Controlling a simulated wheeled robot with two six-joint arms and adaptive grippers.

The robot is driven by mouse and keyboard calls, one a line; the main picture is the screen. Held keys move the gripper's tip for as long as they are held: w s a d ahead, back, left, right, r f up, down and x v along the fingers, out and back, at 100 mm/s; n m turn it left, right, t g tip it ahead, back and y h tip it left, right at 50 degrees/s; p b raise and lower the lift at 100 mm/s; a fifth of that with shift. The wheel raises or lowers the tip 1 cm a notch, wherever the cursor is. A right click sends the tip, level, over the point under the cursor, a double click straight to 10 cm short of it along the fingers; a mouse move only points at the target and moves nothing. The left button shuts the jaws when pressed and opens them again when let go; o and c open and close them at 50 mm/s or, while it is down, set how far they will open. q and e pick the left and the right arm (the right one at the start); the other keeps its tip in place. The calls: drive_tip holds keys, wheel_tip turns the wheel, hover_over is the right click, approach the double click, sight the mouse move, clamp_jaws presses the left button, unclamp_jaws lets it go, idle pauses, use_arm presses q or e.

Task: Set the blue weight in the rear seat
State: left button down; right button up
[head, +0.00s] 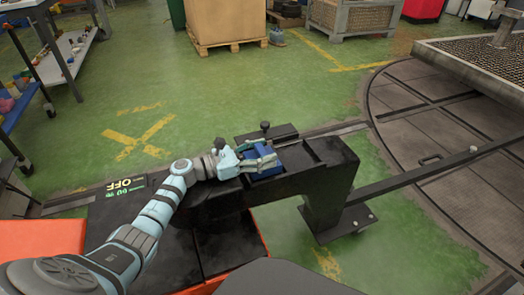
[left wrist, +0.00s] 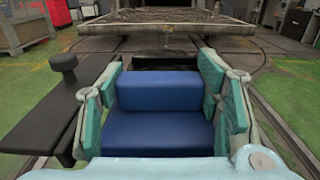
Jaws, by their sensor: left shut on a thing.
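The blue weight (head: 266,174) is a stepped block between the fingers of my left gripper (head: 262,161), over the near part of the black beam (head: 325,172). In the left wrist view the weight (left wrist: 158,132) fills the space between the teal finger pads, which close on it from both sides. Its underside is hidden, so I cannot tell whether it rests in a seat or hangs just above. A dark recess (head: 297,156) shows in the beam top just beyond the weight; it also shows in the left wrist view (left wrist: 165,79). My right gripper is not in view.
A black plate with a round knob (head: 265,125) lies beside the beam, left of the weight in the left wrist view (left wrist: 63,62). A long bar (head: 415,173) runs toward the round turntable track (head: 450,150).

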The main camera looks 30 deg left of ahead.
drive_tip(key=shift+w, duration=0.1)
use_arm(q)
drive_tip(key=c, duration=1)
unclamp_jaws()
drive_tip(key=shift+f, duration=0.1)
drive_tip(key=o, duration=0.5)
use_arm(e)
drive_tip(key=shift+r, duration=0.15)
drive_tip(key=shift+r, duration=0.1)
use_arm(q)
drive_tip(key=p+v, duration=0.1)
drive_tip(key=v, duration=1.1)
drive_tip(key=shift+s, duration=0.1)
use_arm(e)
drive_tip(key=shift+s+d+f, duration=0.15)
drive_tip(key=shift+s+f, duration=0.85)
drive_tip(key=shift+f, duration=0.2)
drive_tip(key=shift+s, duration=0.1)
